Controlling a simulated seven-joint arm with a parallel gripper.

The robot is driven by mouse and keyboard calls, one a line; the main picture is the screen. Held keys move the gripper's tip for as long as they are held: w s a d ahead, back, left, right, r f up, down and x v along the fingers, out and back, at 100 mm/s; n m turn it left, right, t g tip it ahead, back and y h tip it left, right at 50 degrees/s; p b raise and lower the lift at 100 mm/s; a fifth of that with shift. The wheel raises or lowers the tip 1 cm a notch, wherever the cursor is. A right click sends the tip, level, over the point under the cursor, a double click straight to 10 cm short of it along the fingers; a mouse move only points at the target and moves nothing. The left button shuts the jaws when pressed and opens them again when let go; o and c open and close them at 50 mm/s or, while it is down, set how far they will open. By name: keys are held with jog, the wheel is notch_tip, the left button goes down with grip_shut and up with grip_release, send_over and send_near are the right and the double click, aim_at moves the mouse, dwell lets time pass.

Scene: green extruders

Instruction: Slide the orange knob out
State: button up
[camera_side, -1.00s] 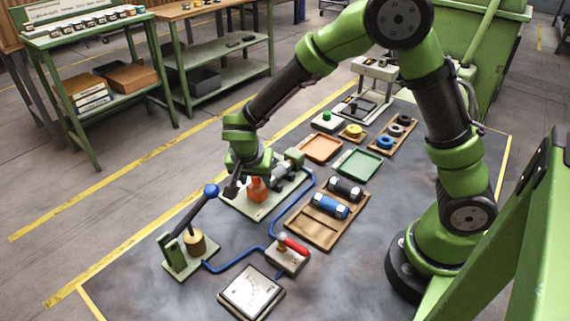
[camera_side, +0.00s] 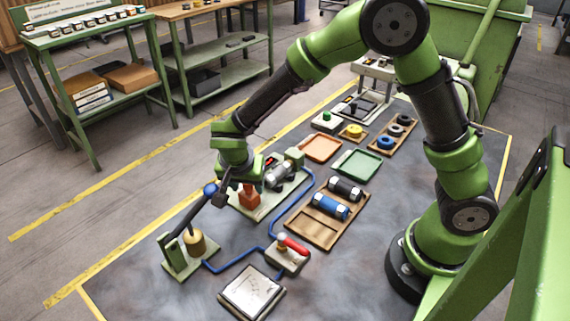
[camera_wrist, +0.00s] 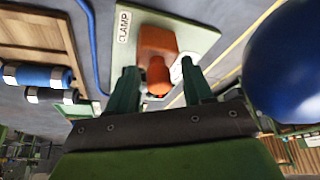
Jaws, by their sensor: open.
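The orange knob (camera_wrist: 158,74) is a rounded stub on an orange block (camera_wrist: 158,42) on the pale plate marked CLAMP (camera_wrist: 124,27). In the side view, the orange block (camera_side: 249,196) stands on the front left part of the pale green clamp base (camera_side: 262,207). My gripper (camera_wrist: 160,82) is open, with one finger on each side of the knob in the wrist view. I cannot tell whether the fingers touch it. In the side view, my gripper (camera_side: 222,194) is just left of the orange block, and its fingertips are hard to make out.
A lever with a blue ball (camera_side: 210,190) stands close to the left of my gripper; the ball looms at right in the wrist view (camera_wrist: 296,66). A wooden tray (camera_side: 305,235) with blue and black cylinders, a red-handled valve (camera_side: 292,245) and a blue hose lie to the right.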

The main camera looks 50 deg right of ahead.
jog(key=shift+r, duration=3.9)
jog(key=shift+n, duration=0.5)
jog(key=s+d+r+n+t+y, duration=0.2)
jog(key=s+r, duration=0.3)
jog(key=s, duration=0.3)
jog(key=s+d+r+n+t+y, duration=0.2)
jog(key=s+d+r+n+y, duration=0.1)
jog(key=s, duration=0.6)
notch_tip(320, 180, up, 3)
jog(key=shift+s+d+r+n+t+y, duration=0.25)
jog(key=shift+n+t+y, duration=0.2)
jog(key=shift+n, duration=0.65)
